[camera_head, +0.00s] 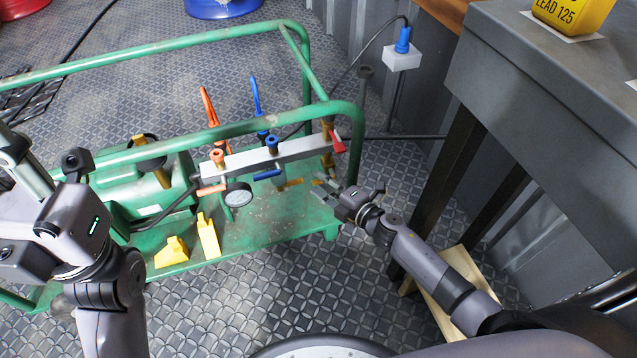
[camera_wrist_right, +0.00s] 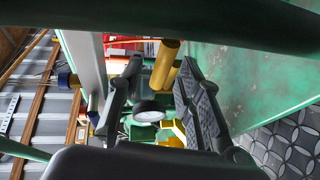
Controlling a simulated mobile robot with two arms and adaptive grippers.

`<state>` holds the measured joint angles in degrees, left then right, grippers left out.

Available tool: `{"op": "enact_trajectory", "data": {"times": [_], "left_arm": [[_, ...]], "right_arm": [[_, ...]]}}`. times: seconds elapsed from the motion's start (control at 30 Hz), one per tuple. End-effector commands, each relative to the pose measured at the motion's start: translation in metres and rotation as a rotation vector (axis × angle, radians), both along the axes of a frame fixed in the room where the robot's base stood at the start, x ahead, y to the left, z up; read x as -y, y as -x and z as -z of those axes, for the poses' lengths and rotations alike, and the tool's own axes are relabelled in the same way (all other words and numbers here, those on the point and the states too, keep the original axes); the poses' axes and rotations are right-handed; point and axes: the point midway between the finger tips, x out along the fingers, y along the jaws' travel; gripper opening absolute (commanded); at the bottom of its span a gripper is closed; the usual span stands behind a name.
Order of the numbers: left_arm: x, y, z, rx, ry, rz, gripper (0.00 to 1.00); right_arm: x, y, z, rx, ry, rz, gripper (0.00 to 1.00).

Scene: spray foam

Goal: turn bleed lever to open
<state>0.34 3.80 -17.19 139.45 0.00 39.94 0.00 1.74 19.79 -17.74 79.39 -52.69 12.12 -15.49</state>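A grey manifold bar (camera_head: 262,156) runs across the green cart frame. At its right end is a red lever (camera_head: 337,142) on a brass fitting (camera_head: 327,130). An orange-red lever (camera_head: 208,106) and a blue lever (camera_head: 256,95) stand up behind the bar. No label shows which is the bleed lever. My right gripper (camera_head: 324,190) is open and empty, below the bar's right end. In the right wrist view its fingers (camera_wrist_right: 160,75) are spread, with a brass cylinder (camera_wrist_right: 165,62) showing between them; contact is unclear. My left gripper (camera_head: 75,170) is at the left; its fingers are unclear.
A dark table (camera_head: 560,110) stands to the right, with a wooden piece (camera_head: 450,300) below.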

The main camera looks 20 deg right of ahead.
Motion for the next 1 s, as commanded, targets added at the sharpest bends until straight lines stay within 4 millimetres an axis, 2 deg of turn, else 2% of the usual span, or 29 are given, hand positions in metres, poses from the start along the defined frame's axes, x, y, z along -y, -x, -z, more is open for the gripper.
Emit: {"op": "enact_trajectory", "data": {"times": [0.13,0.43,0.93,1.0], "left_arm": [[0.0004,0.0013,-0.0016,0.017,-0.001,-0.001,0.32],[0.0006,0.0016,-0.0037,0.022,-0.002,0.0,0.32],[0.0007,0.0018,-0.0037,0.022,-0.002,0.0,0.32],[0.0007,0.0018,-0.0036,0.022,-0.002,0.0,0.32]], "right_arm": [[-0.006,-0.0124,0.0032,0.001,-0.001,-0.001,0.33],[-0.0074,-0.0147,0.003,-0.001,0.0,0.0,0.33],[-0.0072,-0.0146,0.003,0.0,0.0,0.0,0.0],[-0.0071,-0.0145,0.003,0.0,0.0,0.0,0.0]]}}
